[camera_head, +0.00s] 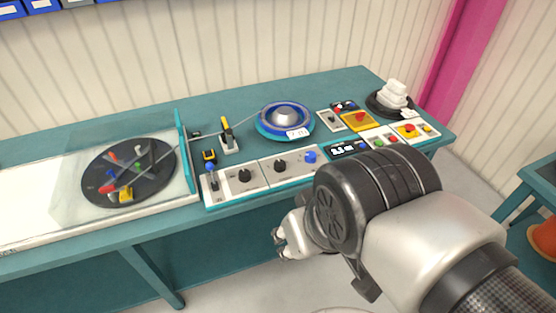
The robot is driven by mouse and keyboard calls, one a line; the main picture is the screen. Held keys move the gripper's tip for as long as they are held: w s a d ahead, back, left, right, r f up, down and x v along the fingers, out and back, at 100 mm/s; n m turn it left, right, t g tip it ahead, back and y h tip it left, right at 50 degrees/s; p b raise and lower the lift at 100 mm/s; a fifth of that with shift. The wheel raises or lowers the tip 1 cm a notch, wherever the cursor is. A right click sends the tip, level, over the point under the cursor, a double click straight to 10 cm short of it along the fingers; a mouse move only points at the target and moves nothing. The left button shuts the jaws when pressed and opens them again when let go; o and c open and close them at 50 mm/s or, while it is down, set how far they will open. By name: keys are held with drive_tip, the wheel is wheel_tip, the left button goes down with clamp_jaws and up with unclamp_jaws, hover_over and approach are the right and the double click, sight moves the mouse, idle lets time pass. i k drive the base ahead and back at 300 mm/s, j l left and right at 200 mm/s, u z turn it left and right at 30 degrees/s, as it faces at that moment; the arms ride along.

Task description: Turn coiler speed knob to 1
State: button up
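A control panel (262,176) runs along the front of the teal bench. It carries a black knob (244,175) on the left, another black knob (280,165) in the middle and a blue knob (310,157) on the right. Labels and scale numbers are too small to read, so I cannot tell which is the coiler speed knob or its setting. A blue coiler with a silver dome (285,116) sits behind the panel. My gripper (278,243) is in front of and below the bench edge, apart from the panel. Its fingers are small and partly hidden by my arm.
A blue-topped lever (211,175) stands at the panel's left end, and a yellow-topped post (227,130) behind it. A clear guard covers a dark turntable (129,172) at left. More controls (400,132) and a white stack (393,95) are at right. The floor in front is open.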

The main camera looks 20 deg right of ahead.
sight(279, 164)
drive_tip(key=i+j+z, duration=0.15)
drive_tip(key=i+j, duration=0.65)
drive_tip(key=i, duration=0.15)
